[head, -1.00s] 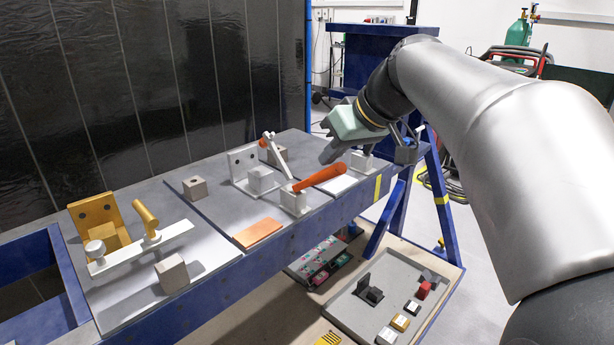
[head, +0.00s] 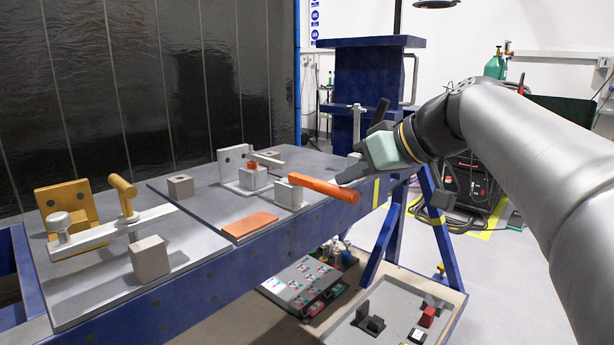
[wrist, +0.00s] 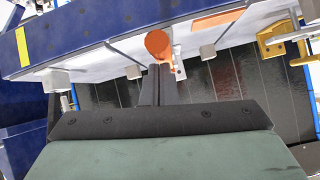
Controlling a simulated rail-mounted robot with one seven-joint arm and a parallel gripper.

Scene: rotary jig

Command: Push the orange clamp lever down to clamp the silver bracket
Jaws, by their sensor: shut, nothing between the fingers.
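The orange clamp lever (head: 325,188) points right and slightly down over the table's front edge. Its pale clamp arm (head: 268,160) lies nearly level, with its orange tip (head: 252,165) on or just above the block beside the upright plate of the silver bracket (head: 232,165); contact is unclear. My gripper (head: 345,177) is shut and empty, its fingertips just above and behind the lever's outer part. In the wrist view my shut fingers (wrist: 157,85) point at the lever's rounded orange end (wrist: 158,43), close to or touching it. The silver bracket is not clearly visible there.
A gold bracket (head: 72,207) with another clamp stands at the left of the table. An orange plate (head: 250,224) lies flat at the front edge. Grey blocks (head: 150,258) stand around. A tray (head: 390,325) of small parts sits below.

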